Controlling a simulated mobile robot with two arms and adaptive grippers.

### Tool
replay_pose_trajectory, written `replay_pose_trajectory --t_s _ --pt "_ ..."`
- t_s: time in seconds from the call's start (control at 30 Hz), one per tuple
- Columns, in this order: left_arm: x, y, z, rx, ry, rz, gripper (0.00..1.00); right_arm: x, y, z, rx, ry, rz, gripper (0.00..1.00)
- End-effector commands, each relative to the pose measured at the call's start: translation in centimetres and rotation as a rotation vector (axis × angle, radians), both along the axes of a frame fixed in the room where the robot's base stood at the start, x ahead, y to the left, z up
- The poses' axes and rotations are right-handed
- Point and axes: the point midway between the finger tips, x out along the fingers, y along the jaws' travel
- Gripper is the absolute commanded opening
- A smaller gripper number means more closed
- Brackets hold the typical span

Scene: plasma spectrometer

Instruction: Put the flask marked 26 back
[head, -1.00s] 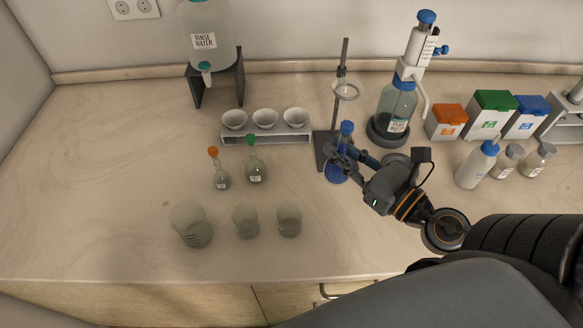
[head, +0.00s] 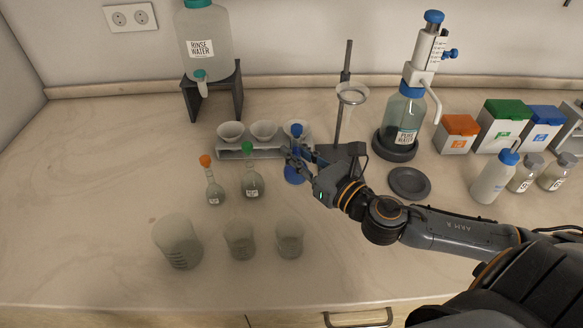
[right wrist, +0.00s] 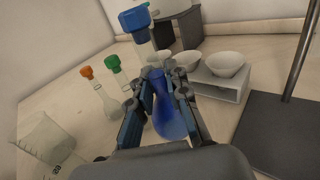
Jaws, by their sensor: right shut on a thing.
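A flask with blue liquid and a blue stopper (head: 294,175) is upright in my right gripper (head: 291,153), which is shut around its neck. It stands to the right of the green-stoppered flask (head: 252,184) and the orange-stoppered flask (head: 214,192), roughly in line with them. In the right wrist view the blue flask (right wrist: 168,118) hangs between the fingers, with its blue stopper (right wrist: 134,20) above them. I cannot tell whether its base touches the table. No number 26 is readable on any flask. My left gripper is not in view.
A white rack with bowls (head: 235,154) is close behind the blue flask. Several beakers (head: 289,240) stand in front. A ring stand (head: 340,118), a pure water bottle (head: 404,112) and a dark round plate (head: 409,183) are to the right.

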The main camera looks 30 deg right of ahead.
Motion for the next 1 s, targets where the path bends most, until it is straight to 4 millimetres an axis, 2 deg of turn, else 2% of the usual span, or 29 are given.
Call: replay_pose_trajectory --t_s 0.23,0.4,0.83,0.87,0.9,0.97,1.0 --pt "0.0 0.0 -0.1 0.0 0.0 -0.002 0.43 1.6 0.4 -1.8 0.002 -0.003 -0.001 0.0" --pt "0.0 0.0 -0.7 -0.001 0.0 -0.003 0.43 1.4 0.3 -4.5 0.001 0.001 -0.002 0.0" --pt "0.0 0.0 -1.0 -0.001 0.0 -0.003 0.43 1.4 0.3 -5.1 -0.001 -0.001 -0.001 0.0" --pt "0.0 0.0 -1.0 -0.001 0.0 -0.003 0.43 1.4 0.3 -5.1 -0.001 0.0 -0.001 0.2" --pt "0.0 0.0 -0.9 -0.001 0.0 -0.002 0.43 1.4 0.3 -5.0 -0.001 0.0 -0.001 0.28" --pt "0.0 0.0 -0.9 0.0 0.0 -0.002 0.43 1.4 0.3 -5.0 -0.001 0.0 -0.001 0.39" --pt "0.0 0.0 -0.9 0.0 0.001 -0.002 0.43 1.4 0.3 -5.0 -0.001 0.001 -0.001 0.39"
